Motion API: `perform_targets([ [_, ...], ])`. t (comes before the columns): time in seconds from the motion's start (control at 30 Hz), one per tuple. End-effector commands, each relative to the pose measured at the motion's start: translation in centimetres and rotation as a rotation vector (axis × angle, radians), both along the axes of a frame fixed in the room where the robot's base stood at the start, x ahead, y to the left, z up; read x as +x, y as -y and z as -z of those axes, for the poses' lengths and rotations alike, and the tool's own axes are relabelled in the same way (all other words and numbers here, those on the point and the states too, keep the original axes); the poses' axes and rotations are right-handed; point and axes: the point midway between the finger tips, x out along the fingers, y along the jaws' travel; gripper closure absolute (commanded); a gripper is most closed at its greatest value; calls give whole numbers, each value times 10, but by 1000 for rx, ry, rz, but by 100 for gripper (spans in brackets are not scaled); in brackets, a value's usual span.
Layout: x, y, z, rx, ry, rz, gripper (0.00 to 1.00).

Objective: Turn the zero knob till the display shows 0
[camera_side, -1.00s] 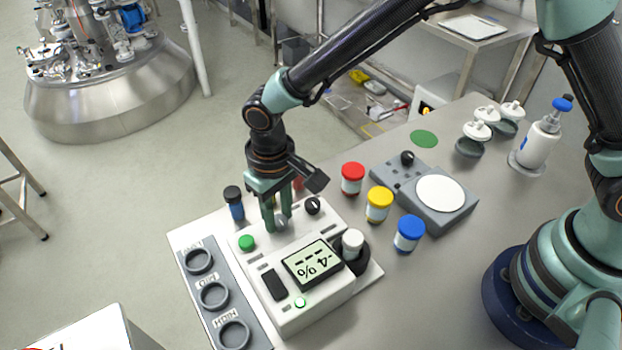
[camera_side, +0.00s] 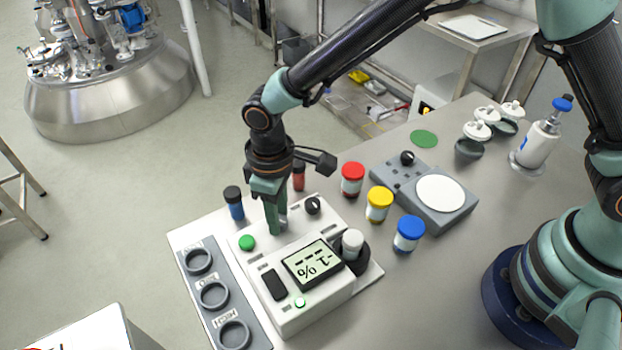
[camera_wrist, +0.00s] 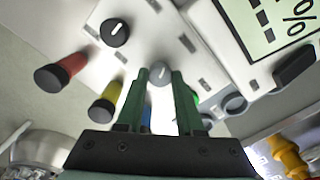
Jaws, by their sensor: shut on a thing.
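The white meter unit (camera_side: 318,312) stands on a white board on the bench. Its display (camera_side: 313,264) is upside down in the side view and appears to read -1 % beside a row of dashes. The wrist view shows part of the display (camera_wrist: 272,22). My gripper (camera_side: 277,226) points down at the unit's far side, shut on a small grey knob (camera_wrist: 160,72). The wrist view shows the knob between my two green fingers. In the side view the fingers mostly hide it. A black knob with a white pointer (camera_side: 313,205) sits apart to the right.
A green button (camera_side: 246,242), a dark switch (camera_side: 273,285) and a white-capped vial (camera_side: 353,241) are on or beside the unit. Blue (camera_side: 234,204) and red (camera_side: 299,177) vials stand behind. Red-, yellow- and blue-lidded jars (camera_side: 409,233) stand right. A three-ring rack (camera_side: 222,312) lies left.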

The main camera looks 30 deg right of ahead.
Motion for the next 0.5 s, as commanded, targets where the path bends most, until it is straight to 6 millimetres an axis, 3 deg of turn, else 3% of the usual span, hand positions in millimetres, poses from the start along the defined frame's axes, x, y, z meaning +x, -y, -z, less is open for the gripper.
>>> perform_targets([
  [0.5, 0, 0, -1, -1, -1, -233, 100],
])
